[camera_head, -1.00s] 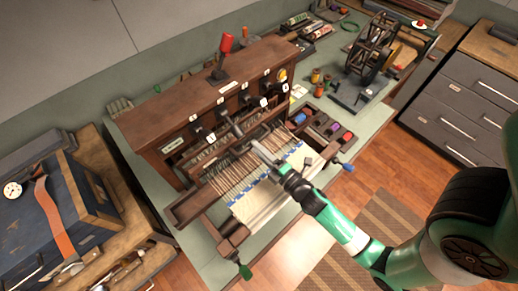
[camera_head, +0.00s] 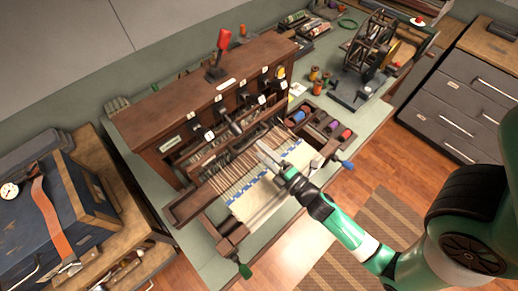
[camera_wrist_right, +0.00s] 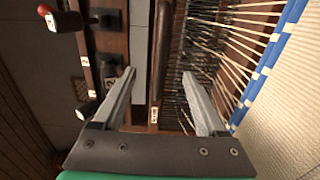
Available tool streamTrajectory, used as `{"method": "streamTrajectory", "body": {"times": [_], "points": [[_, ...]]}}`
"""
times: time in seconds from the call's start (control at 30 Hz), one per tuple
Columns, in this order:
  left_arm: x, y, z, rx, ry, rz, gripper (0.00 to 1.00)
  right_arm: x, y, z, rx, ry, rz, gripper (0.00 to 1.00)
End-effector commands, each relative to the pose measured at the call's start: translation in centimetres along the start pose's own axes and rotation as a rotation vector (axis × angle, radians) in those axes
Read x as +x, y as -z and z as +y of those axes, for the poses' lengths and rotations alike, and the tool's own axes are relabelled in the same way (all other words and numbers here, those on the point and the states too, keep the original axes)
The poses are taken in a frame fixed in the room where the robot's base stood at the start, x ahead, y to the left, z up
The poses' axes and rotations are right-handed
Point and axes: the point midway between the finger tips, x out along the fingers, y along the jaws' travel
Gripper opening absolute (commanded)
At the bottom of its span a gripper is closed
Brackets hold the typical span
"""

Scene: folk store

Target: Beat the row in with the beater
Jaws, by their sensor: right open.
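The loom's cloth (camera_head: 262,200) is cream, with a blue-and-white checked row (camera_head: 240,191) along its far edge. Pale warp threads (camera_head: 238,172) run from it to the dark wooden beater (camera_head: 224,150). My right gripper (camera_head: 264,151) is over the warp, pointing toward the beater. In the right wrist view its two fingers (camera_wrist_right: 158,75) are wide apart, with nothing clamped. A brown rounded bar (camera_wrist_right: 161,45), which looks like the beater's, shows between and beyond the fingertips; I cannot tell its depth. The blue row (camera_wrist_right: 262,70) is to the right of the fingers. My left gripper is out of view.
A tall wooden cabinet (camera_head: 170,108) with knobs and a red-topped lever (camera_head: 222,45) stands behind the loom. A tray of coloured spools (camera_head: 325,125) is at its right. A spinning wheel device (camera_head: 370,50) stands back right. A blue chest (camera_head: 45,215) is at left.

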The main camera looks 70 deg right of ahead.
Motion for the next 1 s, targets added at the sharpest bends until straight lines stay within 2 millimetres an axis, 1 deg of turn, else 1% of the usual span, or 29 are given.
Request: {"method": "streamTrajectory", "body": {"times": [0.1,0.5,0.67,1.0], "points": [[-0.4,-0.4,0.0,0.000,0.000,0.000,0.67,-1.2,0.0,-0.2,0.000,0.001,0.000,0.75],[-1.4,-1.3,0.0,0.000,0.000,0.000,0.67,-4.9,0.0,-0.2,0.000,0.001,0.000,0.75],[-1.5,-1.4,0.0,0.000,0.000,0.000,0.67,-5.5,0.0,0.0,0.000,0.000,0.000,0.75],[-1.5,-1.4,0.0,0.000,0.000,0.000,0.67,-5.4,0.0,0.0,0.000,0.000,0.000,0.75]]}}
